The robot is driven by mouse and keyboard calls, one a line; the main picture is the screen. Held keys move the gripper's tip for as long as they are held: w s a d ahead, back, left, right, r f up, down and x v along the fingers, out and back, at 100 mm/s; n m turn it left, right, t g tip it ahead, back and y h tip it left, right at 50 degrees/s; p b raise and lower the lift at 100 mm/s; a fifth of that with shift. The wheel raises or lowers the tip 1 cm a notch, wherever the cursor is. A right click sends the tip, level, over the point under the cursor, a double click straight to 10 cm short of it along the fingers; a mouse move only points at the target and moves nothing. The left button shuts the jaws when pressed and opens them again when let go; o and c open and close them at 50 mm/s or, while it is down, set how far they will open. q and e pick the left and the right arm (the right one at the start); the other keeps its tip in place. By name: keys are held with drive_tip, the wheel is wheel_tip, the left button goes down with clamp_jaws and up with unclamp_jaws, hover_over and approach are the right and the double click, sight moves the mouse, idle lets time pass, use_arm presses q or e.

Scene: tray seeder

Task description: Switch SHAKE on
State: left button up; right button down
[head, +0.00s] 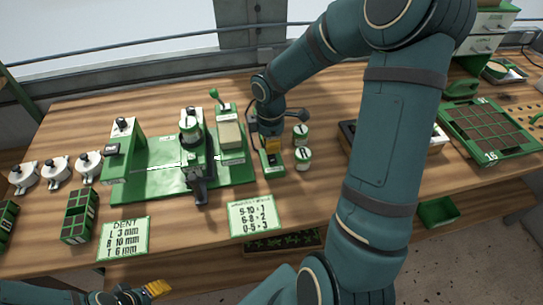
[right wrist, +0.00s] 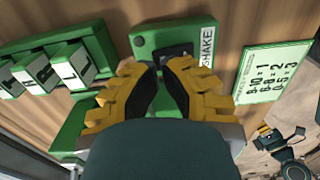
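The SHAKE switch is a green box (right wrist: 150,45) with a white SHAKE label (right wrist: 207,47) and a dark rocker (right wrist: 175,55), partly hidden by my fingers in the right wrist view. In the head view the box (head: 272,170) stands on the table right of the green machine. My right gripper (right wrist: 159,72) has its yellow fingers brought together, with the tips at the rocker. I cannot tell whether they touch it. In the head view this gripper (head: 272,145) is over the box's far part. My left gripper (head: 157,289) is low at the front left, away from the switch.
The green machine (head: 150,180) is to the left. A numbers card (head: 255,217) lies in front, beside a DENT card (head: 123,238). A gridded tray (head: 490,130) is at far right.

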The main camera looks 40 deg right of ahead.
drive_tip(key=shift+f+b, duration=0.85)
drive_tip(key=shift+f, duration=0.4)
idle(0.6)
drive_tip(key=shift+r+p, duration=0.5)
wheel_tip(320, 180, up, 2)
drive_tip(key=shift+p, duration=0.85)
drive_tip(key=shift+r+p, duration=1.85)
drive_tip(key=shift+r, duration=0.2)
